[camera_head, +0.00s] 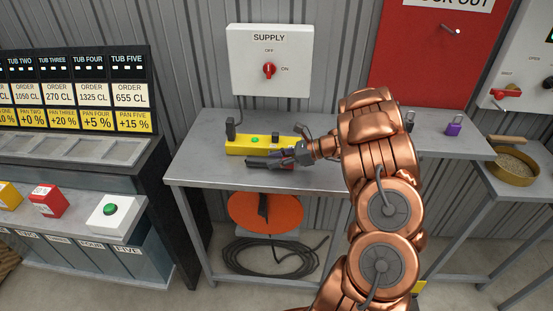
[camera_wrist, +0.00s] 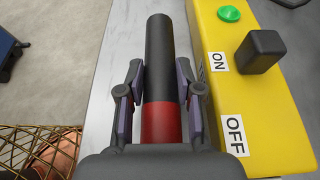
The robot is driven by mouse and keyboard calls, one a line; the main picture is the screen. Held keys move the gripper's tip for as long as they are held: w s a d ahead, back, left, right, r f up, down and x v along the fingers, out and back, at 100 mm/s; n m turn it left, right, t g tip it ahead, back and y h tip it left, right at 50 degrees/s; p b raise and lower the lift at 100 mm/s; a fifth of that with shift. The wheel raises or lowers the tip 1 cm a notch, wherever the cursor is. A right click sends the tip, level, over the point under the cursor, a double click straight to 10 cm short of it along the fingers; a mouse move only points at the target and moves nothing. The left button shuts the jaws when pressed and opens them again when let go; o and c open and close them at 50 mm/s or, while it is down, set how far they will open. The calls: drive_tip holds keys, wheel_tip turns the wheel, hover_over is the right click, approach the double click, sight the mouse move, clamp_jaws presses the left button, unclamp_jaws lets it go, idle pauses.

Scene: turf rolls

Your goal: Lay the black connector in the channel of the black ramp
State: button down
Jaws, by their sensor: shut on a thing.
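The black connector (camera_wrist: 159,55) is a dark cylinder with a red band at its near end. My gripper (camera_wrist: 160,95) is shut on it around the red end, with one finger on each side, and the black end points away from the wrist. In the head view the connector (camera_head: 265,163) is at the front of the grey bench, just in front of the yellow box, and my gripper (camera_head: 290,158) reaches it from the right. I cannot tell whether it touches the bench. I cannot make out the black ramp or its channel for sure in either view.
The yellow box (camera_head: 240,143) with a green button and a black switch stands close beside the gripper. An orange disc (camera_head: 240,210) and a coiled black cable (camera_head: 270,262) are under the bench (camera_head: 205,165). A purple padlock (camera_head: 454,129) stands at the right.

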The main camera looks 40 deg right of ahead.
drive_tip(key=shift+f, duration=0.2)
drive_tip(key=c, duration=1.1)
unclamp_jaws()
drive_tip(key=shift+o, duration=0.2)
drive_tip(key=shift+r, duration=0.15)
